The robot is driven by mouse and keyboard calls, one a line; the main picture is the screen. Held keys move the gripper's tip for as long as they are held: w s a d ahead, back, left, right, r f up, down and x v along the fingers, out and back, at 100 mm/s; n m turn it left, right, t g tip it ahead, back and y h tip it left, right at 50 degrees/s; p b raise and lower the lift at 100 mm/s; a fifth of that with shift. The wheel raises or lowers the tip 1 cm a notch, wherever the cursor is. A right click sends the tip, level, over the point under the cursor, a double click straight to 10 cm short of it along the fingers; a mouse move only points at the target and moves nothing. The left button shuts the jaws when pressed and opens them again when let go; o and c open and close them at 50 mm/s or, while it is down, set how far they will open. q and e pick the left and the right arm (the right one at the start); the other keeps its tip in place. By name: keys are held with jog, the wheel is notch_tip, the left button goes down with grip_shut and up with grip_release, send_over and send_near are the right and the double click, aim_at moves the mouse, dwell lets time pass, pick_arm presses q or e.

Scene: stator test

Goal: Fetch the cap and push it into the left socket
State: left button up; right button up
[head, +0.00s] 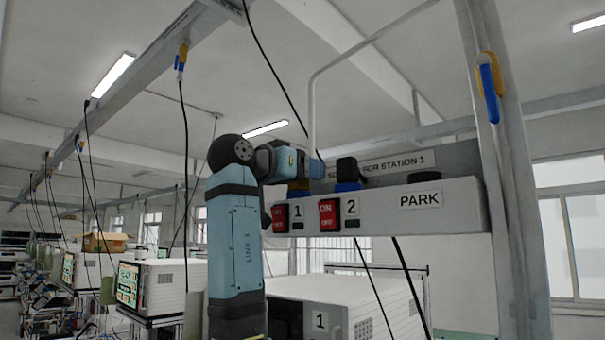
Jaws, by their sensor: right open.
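The station's ledge carries labels 1, 2 and PARK. Above label 2 a black cap-like piece (347,169) sits on a blue base, the right socket (348,187). Above PARK a low black round piece (424,177) shows just over the ledge. I cannot tell for sure which black piece is the cap. Above label 1, the left socket is mostly hidden behind my right arm's wrist. My right gripper (301,172) is open, small in view and partly covered by its own wrist, close to the place above label 1. My left gripper is out of view.
The white ledge (455,204) has red switches (330,214) on its front. A grey post (505,180) with a blue-and-yellow handle (488,80) stands at the right. A white box (345,300) marked 1 is below. Black cables hang around. The space above PARK is clear.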

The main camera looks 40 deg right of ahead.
jog(key=a+b, duration=0.3)
jog(key=a, duration=1.1)
jog(key=shift+b, duration=0.4)
jog(key=shift+d, duration=0.1)
